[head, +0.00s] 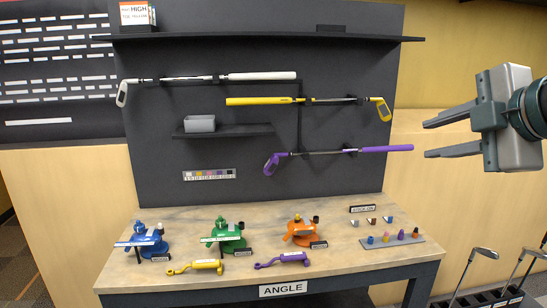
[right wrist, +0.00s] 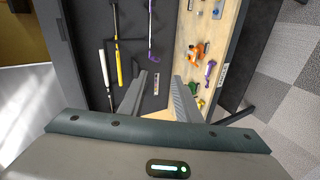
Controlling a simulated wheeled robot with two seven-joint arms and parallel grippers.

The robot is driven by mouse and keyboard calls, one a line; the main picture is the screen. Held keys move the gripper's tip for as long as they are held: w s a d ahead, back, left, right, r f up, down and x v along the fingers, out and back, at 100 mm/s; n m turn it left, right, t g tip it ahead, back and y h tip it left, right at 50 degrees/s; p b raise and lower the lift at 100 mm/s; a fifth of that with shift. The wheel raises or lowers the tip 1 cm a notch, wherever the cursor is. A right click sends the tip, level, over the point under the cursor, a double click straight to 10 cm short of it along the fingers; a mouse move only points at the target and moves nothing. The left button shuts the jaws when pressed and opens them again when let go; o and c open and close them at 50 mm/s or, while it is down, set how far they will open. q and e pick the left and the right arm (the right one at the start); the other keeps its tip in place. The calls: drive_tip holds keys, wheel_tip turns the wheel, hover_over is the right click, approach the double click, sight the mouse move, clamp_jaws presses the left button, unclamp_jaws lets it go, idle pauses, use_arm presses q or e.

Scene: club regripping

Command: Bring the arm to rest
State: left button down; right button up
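My right gripper (head: 430,139) is at the upper right of the head view, to the right of the dark wall panel. Its two fingers are apart with nothing between them. In the right wrist view its fingers (right wrist: 160,100) are also spread and empty, with the panel and workbench beyond. The arm behind it is mostly cut off by the picture's right edge. My left gripper is not in view.
White (head: 258,76), yellow (head: 258,101) and purple (head: 385,149) clubs hang on the panel (head: 200,55). Blue (head: 150,245), green (head: 228,238) and orange (head: 300,232) fixtures stand on the workbench (head: 120,275). A club rack (head: 480,298) stands at lower right.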

drive_tip(key=w+f+m+g+y, duration=0.15)
drive_tip(key=w+f+m, duration=0.65)
drive_tip(key=w+f, duration=1.45)
drive_tip(key=s+d+f+m+g+h, duration=0.1)
drive_tip(key=d+f+m, duration=0.15)
drive_tip(key=f, duration=1.85)
drive_tip(key=d+f+m+g+h, duration=0.1)
drive_tip(key=d+f+m+h, duration=0.15)
drive_tip(key=f, duration=1.75)
drive_tip(key=s+f+m+g, duration=0.2)
drive_tip(key=s+f, duration=1.2)
drive_tip(key=f, duration=0.2)
drive_tip(key=s+f+m+g, duration=0.1)
drive_tip(key=s+f+g, duration=0.1)
drive_tip(key=s+f, duration=1.3)
drive_tip(key=s+a+f+g, duration=0.1)
drive_tip(key=s+f, duration=0.4)
drive_tip(key=s, duration=0.9)
drive_tip(key=s+a+f+g, duration=0.1)
drive_tip(key=s+a+f, duration=0.2)
drive_tip(key=s, duration=1.1)
drive_tip(key=s+a+f+g, duration=0.2)
drive_tip(key=s+f, duration=0.6)
drive_tip(key=s, duration=0.6)
drive_tip(key=shift+a+f+m+h, duration=0.25)
drive_tip(key=shift+f+m+h, duration=0.05)
drive_tip(key=shift+f, duration=0.1)
